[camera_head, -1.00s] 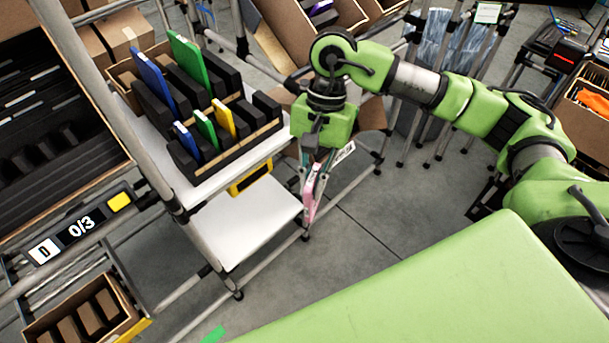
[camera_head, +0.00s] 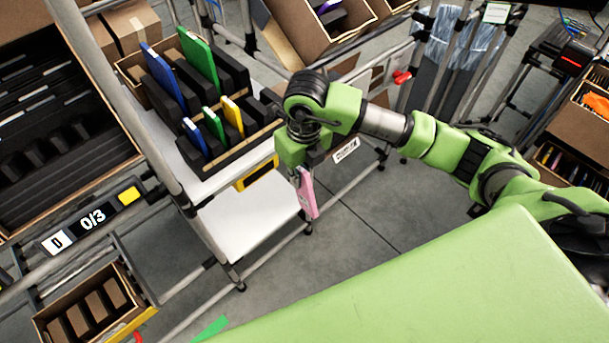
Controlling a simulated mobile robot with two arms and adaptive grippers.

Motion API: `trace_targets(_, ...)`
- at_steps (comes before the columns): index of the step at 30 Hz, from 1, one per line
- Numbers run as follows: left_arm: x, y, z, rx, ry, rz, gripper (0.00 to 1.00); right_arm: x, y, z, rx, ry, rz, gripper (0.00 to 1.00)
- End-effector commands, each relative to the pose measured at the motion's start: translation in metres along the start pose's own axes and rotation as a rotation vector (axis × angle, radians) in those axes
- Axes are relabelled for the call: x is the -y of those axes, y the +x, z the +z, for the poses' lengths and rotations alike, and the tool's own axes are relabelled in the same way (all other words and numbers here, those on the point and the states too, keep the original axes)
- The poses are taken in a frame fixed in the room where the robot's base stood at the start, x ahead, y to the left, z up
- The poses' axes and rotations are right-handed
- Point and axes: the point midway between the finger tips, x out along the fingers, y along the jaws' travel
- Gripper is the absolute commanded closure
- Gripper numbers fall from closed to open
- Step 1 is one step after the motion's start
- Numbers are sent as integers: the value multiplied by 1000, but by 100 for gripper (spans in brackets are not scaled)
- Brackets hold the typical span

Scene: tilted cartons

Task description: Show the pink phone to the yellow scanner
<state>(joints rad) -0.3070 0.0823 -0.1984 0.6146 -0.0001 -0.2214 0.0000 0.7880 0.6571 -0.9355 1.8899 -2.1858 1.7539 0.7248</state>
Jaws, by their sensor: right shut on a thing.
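The pink phone (camera_head: 307,196) hangs tilted from my right gripper (camera_head: 302,176), which is shut on its upper part. The fingertips are partly hidden behind the phone and the gripper body. The yellow scanner (camera_head: 257,176), a yellow frame with a dark face, sits under the edge of the white shelf, just left of the phone. A gap shows between phone and scanner. My left gripper is not in view.
A white rack shelf (camera_head: 190,157) holds black slotted holders with blue, green and yellow devices. A lower white shelf (camera_head: 240,222) lies beside the phone. A display reading 0/3 (camera_head: 92,219) is at left. Open floor (camera_head: 385,235) lies right of the phone.

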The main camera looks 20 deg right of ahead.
Motion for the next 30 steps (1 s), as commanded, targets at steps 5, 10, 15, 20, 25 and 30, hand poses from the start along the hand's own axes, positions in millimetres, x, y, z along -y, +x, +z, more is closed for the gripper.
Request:
trace_targets(5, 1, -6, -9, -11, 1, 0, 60, 5, 15, 7, -50, 446, -29, 100)
trace_targets(10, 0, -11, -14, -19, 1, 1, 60, 13, 31, 11, -91, 883, -39, 100)
trace_targets(15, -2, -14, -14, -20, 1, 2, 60, 20, 44, 12, -117, 1226, -35, 100)
trace_targets(20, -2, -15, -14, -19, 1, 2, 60, 23, 50, 12, -124, 1403, -26, 100)
trace_targets(25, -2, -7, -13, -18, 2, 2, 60, 23, 59, 16, -125, 1454, -23, 100)
trace_targets(30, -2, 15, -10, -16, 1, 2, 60, 21, 78, 27, -124, 1452, -21, 100)
